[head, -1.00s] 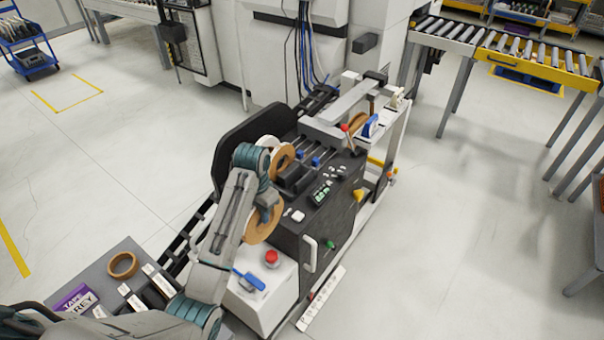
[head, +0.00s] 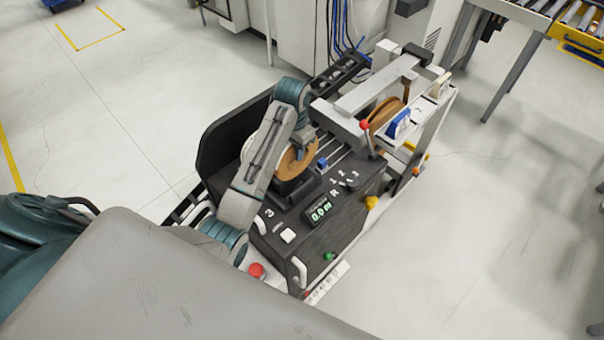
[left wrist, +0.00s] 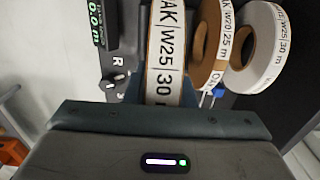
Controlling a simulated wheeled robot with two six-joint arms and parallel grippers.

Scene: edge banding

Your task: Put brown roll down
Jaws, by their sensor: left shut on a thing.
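The brown roll (head: 298,160) is at my left gripper (head: 303,136), over the black top of the banding machine (head: 330,240). In the left wrist view the held roll (left wrist: 165,55) shows edge-on, with a white label reading OAK, W25, 30 m. My left gripper is shut on it; its fingertips are mostly hidden. Beside it in that view are a second brown roll (left wrist: 209,60) and a white roll (left wrist: 262,75). I cannot tell whether the held roll touches the machine. My right gripper is not in view.
The machine has a lit green display (head: 319,209), a red-knobbed lever (head: 365,125), a red button (head: 256,270) and a white-topped frame (head: 375,85) behind. Another brown roll (head: 385,117) sits by the frame. A dark curved guard (head: 225,135) stands to the left.

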